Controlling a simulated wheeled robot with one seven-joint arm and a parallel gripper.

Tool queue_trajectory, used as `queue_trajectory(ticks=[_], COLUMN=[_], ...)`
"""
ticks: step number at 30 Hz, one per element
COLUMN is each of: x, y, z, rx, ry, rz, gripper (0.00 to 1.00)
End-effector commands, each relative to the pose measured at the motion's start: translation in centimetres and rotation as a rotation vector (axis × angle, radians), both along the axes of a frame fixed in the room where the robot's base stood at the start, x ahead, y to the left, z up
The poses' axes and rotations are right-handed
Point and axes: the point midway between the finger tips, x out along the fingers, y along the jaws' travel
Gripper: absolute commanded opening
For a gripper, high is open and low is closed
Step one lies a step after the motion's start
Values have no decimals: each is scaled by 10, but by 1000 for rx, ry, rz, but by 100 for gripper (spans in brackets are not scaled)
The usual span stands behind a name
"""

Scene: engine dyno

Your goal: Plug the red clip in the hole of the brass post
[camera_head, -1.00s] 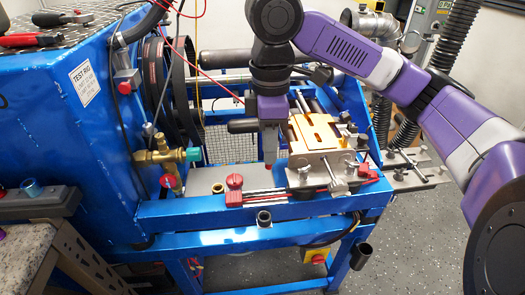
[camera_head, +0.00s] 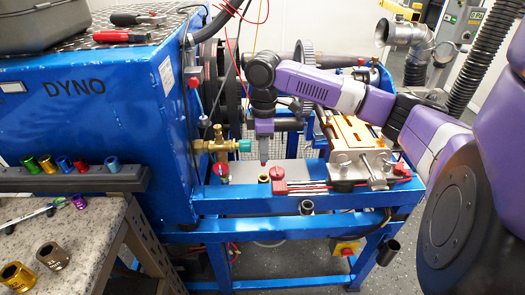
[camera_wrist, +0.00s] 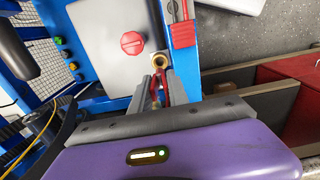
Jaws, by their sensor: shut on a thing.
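My gripper (camera_head: 264,160) points down over the front of the blue rig, just left of a red knob in the head view. In the wrist view my gripper (camera_wrist: 160,82) is shut on the red clip (camera_wrist: 164,89), which shows as a narrow strip of red, mostly hidden between the fingers. The brass post appears as a brass ring with a dark hole (camera_wrist: 159,60), just beyond the fingertips. The clip looks apart from the hole, but the height between them cannot be told.
A red knob (camera_wrist: 131,43) on a grey plate (camera_wrist: 105,30) and a red block (camera_wrist: 183,34) stand close to the post. A brass valve fitting with a teal cap (camera_head: 244,146) is left of my gripper. A clamped golden block (camera_head: 352,130) is at right.

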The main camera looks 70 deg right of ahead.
Motion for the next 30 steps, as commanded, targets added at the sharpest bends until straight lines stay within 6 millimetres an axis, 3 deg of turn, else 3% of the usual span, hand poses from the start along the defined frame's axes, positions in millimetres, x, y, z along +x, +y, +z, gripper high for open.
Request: queue_trajectory(ticks=[30], x=[-1], y=[0], z=[-9], rx=[0], ry=[0], rz=[0], gripper=[0])
